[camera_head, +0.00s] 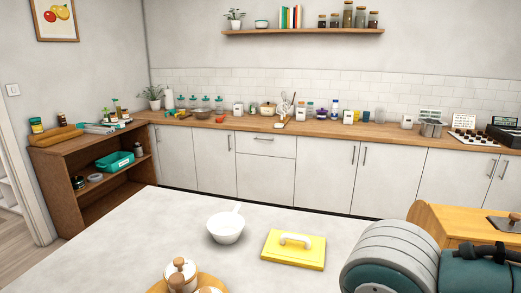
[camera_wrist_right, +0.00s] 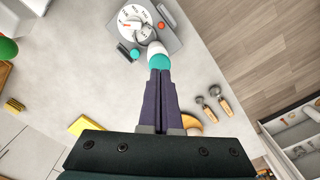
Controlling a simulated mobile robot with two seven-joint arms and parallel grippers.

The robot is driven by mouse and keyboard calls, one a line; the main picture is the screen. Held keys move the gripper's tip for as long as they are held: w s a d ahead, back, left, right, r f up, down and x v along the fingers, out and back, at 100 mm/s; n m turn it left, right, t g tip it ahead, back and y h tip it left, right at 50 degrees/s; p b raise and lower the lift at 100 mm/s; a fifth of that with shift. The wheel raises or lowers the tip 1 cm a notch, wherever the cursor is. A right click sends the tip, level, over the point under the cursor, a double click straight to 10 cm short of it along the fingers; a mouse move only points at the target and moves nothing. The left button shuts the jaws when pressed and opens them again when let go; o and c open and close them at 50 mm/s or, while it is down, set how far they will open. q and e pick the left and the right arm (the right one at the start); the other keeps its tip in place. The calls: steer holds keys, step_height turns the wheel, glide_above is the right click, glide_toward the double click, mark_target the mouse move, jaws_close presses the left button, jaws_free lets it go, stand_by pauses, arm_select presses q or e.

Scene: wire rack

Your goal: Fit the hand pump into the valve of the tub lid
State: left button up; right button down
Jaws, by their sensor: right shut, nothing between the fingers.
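My right gripper (camera_wrist_right: 160,74) has its two dark purple fingers pressed together, with nothing between them. Just past its fingertips in the right wrist view is a white and teal object (camera_wrist_right: 157,55), which may be the hand pump; the fingers partly hide it, and I cannot tell whether they touch it. Beyond it, a round white piece with dark markings (camera_wrist_right: 133,19) lies on a grey plate (camera_wrist_right: 172,42). I cannot tell whether this is the tub lid, and no valve is clear. My left gripper is not in view.
Two wooden-handled tools (camera_wrist_right: 224,102) lie right of the fingers in the wrist view. An open drawer (camera_wrist_right: 298,135) is beyond the worktop's edge.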

stand_by(0.7)
steer(key=shift+f+b, duration=0.8)
steer(key=shift+f, duration=0.4)
steer(key=shift+f+b, duration=0.75)
steer(key=shift+f, duration=0.35)
steer(key=shift+r+p, duration=0.85)
steer(key=shift+p, duration=0.05)
step_height(320, 180, up, 4)
steer(key=p, duration=0.5)
steer(key=shift+r, duration=0.25)
